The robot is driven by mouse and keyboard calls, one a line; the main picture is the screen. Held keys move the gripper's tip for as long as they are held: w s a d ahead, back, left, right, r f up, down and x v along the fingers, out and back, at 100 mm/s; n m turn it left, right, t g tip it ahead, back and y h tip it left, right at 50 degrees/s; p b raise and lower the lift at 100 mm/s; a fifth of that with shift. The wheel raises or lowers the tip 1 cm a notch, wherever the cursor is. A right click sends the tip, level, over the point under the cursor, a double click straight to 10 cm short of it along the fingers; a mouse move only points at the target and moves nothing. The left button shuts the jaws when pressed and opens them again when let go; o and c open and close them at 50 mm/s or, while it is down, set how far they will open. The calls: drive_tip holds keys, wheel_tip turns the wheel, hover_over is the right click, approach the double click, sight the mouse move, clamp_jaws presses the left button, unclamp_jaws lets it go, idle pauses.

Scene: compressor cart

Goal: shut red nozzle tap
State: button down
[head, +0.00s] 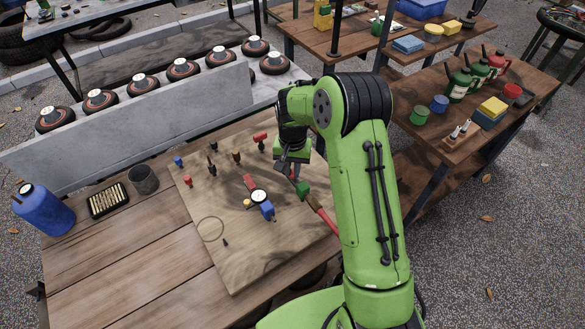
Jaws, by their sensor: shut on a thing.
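My green arm reaches over the wooden work board, and my gripper (291,168) points down near its right side. The jaws are closed around a small red part, which seems to be the red nozzle tap (294,174); only a sliver of it shows. Right beside the fingertips is a green block (303,188) with a red hose or handle (322,214) running down to the right, partly behind my arm. The fingers hide most of the tap, so its angle cannot be told.
The board (225,265) also carries a round gauge (258,197), a blue fitting (267,210), a red part (249,181) and a red-topped valve (260,138). A grey cup (143,180) and blue jug (43,210) stand left. The board's front is fairly clear.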

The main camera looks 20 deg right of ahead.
drive_tip(key=m, duration=0.4)
drive_tip(key=shift+m+b, duration=0.3)
drive_tip(key=m, duration=0.4)
drive_tip(key=shift+m+b, duration=0.3)
drive_tip(key=shift+m, duration=0.1)
drive_tip(key=c, duration=1.1)
unclamp_jaws()
wheel_tip(320, 180, up, 16)
drive_tip(key=p, duration=0.3)
drive_tip(key=shift+f, duration=0.1)
